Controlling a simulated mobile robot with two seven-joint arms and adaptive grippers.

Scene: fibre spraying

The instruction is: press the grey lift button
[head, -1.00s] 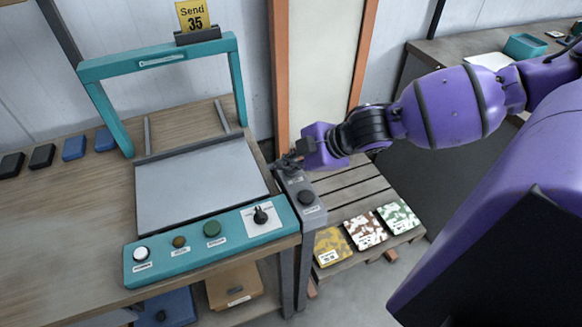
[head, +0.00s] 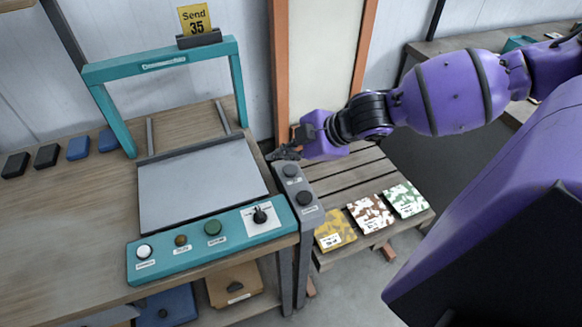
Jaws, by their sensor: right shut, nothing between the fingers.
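A narrow grey control box (head: 309,218) stands at the right end of the teal panel. It carries two round buttons: a grey one (head: 291,170) at the far end and a darker one (head: 304,198) nearer. Their small labels are too blurred to read, so I cannot tell which is the lift button. My right gripper (head: 272,154) is shut and empty, its fingertips just beyond the far end of the box. Both buttons show uncovered. I cannot tell how high the fingertips are above the box. My left gripper is out of view.
The teal panel (head: 190,255) has white, brown and green buttons and a black rotary knob (head: 260,215). A teal frame (head: 107,112) stands over a grey plate (head: 200,186). A slatted pallet (head: 350,176) to the right holds three patterned packs.

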